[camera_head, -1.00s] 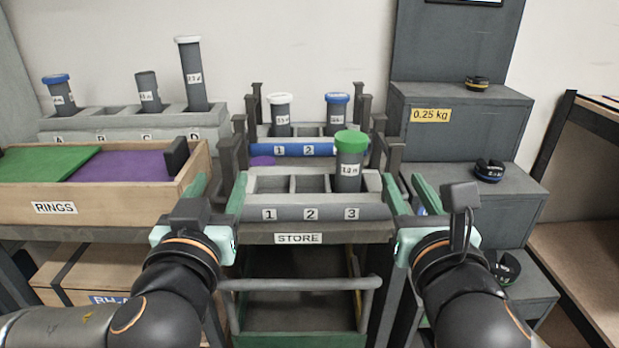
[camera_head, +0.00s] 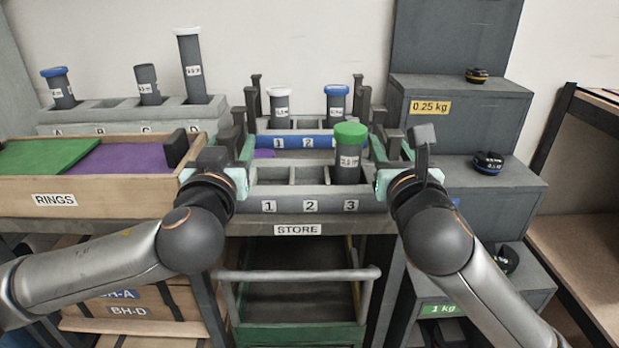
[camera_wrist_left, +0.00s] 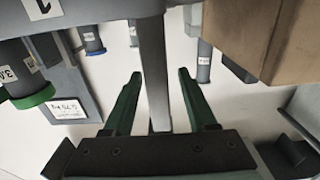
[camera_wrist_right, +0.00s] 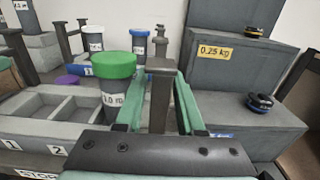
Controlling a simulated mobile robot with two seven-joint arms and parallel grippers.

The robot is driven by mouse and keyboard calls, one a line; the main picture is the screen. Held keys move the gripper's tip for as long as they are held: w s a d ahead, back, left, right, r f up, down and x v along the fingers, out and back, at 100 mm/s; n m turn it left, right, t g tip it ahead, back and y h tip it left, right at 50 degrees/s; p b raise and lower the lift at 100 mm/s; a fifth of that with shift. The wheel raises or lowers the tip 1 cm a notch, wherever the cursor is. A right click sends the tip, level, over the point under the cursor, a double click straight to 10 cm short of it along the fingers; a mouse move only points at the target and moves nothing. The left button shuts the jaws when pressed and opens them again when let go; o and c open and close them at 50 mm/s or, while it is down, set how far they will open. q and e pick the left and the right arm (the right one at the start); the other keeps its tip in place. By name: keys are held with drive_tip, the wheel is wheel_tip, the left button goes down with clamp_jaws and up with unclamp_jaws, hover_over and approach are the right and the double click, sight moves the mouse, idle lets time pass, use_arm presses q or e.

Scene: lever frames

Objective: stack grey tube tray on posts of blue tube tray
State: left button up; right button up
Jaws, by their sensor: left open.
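The grey tube tray (camera_head: 310,201) stands on the STORE shelf, its slots marked 1, 2, 3. A green-capped tube (camera_head: 349,155) stands in slot 3. The blue tube tray (camera_head: 322,142) is right behind it, with dark posts at its ends and a white-capped and a blue-capped tube. My left gripper (camera_head: 243,147) is at the grey tray's left end; in the left wrist view its open green fingers lie either side of a grey post (camera_wrist_left: 153,70). My right gripper (camera_head: 389,148) is at the right end, fingers apart either side of a post (camera_wrist_right: 160,95). Contact cannot be told.
The wooden RINGS box (camera_head: 85,200) is close on the left, with a grey tube rack (camera_head: 110,115) behind it. Grey stepped blocks (camera_head: 490,200) with weights stand close on the right. A green trolley (camera_head: 298,335) is below the shelf.

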sight(385, 138)
use_arm(q)
drive_tip(key=shift+w, duration=1.5)
use_arm(e)
drive_tip(key=shift+w, duration=1.5)
use_arm(q)
drive_tip(key=shift+c, duration=0.4)
use_arm(e)
drive_tip(key=shift+c, duration=0.4)
use_arm(q)
drive_tip(key=c, duration=0.4)
use_arm(e)
drive_tip(key=c, duration=0.4)
use_arm(q)
clamp_jaws()
use_arm(e)
clamp_jaws()
use_arm(q)
drive_tip(key=shift+r, duration=0.1)
